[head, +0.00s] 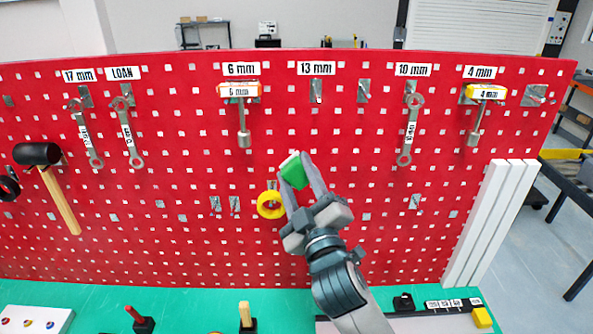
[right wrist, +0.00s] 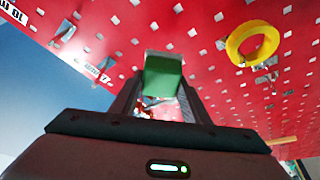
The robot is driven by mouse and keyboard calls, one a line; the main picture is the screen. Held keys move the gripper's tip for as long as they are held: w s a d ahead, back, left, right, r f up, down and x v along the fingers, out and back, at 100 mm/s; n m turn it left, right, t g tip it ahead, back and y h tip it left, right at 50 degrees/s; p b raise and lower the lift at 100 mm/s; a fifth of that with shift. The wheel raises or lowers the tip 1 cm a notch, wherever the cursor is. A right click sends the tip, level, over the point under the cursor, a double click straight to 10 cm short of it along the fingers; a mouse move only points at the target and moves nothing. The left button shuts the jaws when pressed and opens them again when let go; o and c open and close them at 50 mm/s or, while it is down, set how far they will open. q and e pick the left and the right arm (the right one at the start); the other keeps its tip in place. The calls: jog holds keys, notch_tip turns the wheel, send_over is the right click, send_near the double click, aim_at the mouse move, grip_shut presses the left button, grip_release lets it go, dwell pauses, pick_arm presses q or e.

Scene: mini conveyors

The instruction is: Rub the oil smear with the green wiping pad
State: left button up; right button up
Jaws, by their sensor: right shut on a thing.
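My right gripper (head: 295,182) is shut on the green wiping pad (head: 293,170) and holds it up in front of the red pegboard, left of the board's middle. In the right wrist view the pad (right wrist: 163,77) sits between the two fingers, with a pale far face. I cannot tell whether the pad touches the board. I cannot make out an oil smear in either view; the pad and gripper hide part of the board. My left gripper is not in view.
The red pegboard (head: 180,160) carries wrenches (head: 410,130), hex tools (head: 243,115) and a mallet (head: 50,170). A yellow tape ring (head: 270,204) hangs close left of my right gripper. White strips (head: 488,225) stand at right. A green bench (head: 190,305) lies below with small items.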

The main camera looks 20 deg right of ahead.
jog(key=shift+s+a, duration=0.3)
jog(key=shift+s, duration=0.65)
